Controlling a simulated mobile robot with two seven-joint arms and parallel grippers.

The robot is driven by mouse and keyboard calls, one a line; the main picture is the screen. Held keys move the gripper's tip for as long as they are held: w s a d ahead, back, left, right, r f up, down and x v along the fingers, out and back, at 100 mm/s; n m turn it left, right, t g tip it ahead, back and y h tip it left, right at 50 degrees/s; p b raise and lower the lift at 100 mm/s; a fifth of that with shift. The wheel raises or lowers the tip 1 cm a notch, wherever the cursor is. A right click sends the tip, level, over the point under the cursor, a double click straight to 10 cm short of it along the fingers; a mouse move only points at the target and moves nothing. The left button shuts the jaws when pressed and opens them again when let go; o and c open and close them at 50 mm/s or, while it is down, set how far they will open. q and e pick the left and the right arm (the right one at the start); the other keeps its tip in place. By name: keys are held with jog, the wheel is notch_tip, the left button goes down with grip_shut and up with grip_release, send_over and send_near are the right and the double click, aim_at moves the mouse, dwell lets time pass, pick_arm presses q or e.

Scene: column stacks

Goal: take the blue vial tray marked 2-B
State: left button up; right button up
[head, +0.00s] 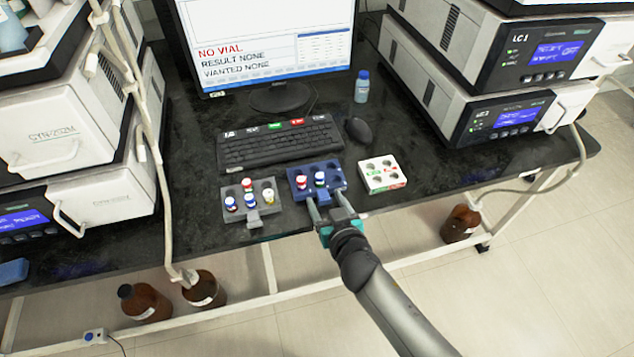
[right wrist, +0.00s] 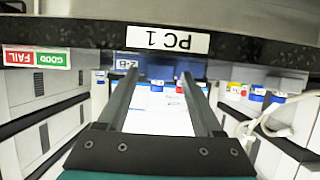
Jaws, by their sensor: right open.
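The blue vial tray (head: 334,187) sits near the front edge of the black bench and holds a few capped vials at its left. In the right wrist view, which is upside down, its front face carries the label 2-B (right wrist: 127,64). My right gripper (head: 327,202) is open at the tray's front side, its two fingers pointing at the tray. In the right wrist view the open fingers (right wrist: 161,80) reach toward the tray's front, with nothing clearly held between them. Whether they touch the tray I cannot tell. My left gripper is not in view.
A grey tray (head: 268,208) with several vials stands left of the blue one. A white GOOD/FAIL tray (head: 383,187) stands at its right. Behind are a keyboard (head: 278,147), a mouse (head: 357,130) and a monitor (head: 265,40). Instruments flank both sides.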

jog(key=shift+w+a+f, duration=0.15)
jog(key=shift+w, duration=0.25)
grip_shut()
dwell(0.4)
